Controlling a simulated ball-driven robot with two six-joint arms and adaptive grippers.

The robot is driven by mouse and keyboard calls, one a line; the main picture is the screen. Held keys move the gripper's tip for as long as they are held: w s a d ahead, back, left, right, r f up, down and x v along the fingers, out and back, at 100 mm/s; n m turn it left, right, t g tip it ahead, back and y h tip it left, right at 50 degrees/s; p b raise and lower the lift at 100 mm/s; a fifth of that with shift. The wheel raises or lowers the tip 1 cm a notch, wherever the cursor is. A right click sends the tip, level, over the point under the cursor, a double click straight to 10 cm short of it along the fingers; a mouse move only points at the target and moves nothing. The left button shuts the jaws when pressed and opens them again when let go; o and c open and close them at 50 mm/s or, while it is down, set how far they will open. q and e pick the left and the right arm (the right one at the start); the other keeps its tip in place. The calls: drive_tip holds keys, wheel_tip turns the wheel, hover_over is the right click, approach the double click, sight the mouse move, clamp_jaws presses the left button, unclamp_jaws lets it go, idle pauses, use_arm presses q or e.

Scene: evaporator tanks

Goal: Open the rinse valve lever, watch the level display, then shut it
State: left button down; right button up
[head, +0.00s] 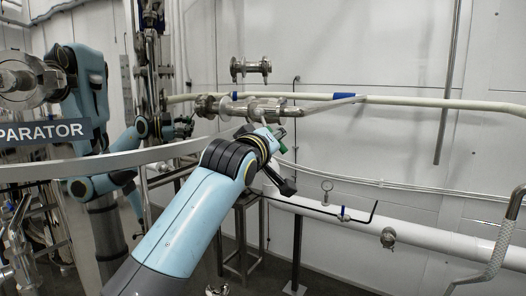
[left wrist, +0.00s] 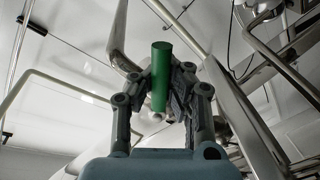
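A green cylindrical grip (left wrist: 161,75), which looks like the lever's handle, stands between the fingers of my left gripper (left wrist: 161,85) in the left wrist view. The fingers close in on it from both sides and appear to touch it. In the head view my left arm reaches up from the lower left to the middle. A bit of the green grip (head: 283,148) shows beside my left gripper (head: 280,135), just below a steel pipe fitting (head: 262,108). The rest of the lever is hidden or too small to make out. I see no level display. My right gripper is not in view.
A pale pipe (head: 430,102) with blue bands runs across behind my gripper. A white pipe (head: 445,243) with a small black-handled valve (head: 344,214) lies lower right. A sign reading "PARATOR" (head: 43,132) and a curved steel rim (head: 150,155) are at left. A textured steel handrail (head: 500,245) stands at right.

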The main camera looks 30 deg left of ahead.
use_arm(q)
drive_tip(key=n, duration=0.1)
drive_tip(key=d+r+n, duration=0.1)
drive_tip(key=n, duration=0.2)
drive_tip(key=shift+d+r+n, duration=0.25)
drive_tip(key=shift+d+n, duration=0.05)
drive_tip(key=shift+d, duration=0.1)
drive_tip(key=shift+d+r+n+p, duration=0.3)
drive_tip(key=shift+r+n, duration=0.4)
drive_tip(key=shift+n, duration=0.4)
drive_tip(key=shift+w+r+n, duration=0.1)
drive_tip(key=shift+r+n, duration=0.6)
drive_tip(key=shift+n, duration=0.6)
drive_tip(key=c, duration=1.4)
unclamp_jaws()
drive_tip(key=shift+s+r, duration=0.35)
drive_tip(key=shift+s, duration=0.05)
drive_tip(key=shift+o, duration=0.7)
drive_tip(key=shift+w, duration=0.2)
drive_tip(key=s+d, duration=0.1)
drive_tip(key=s, duration=1.1)
drive_tip(key=shift+r, duration=0.15)
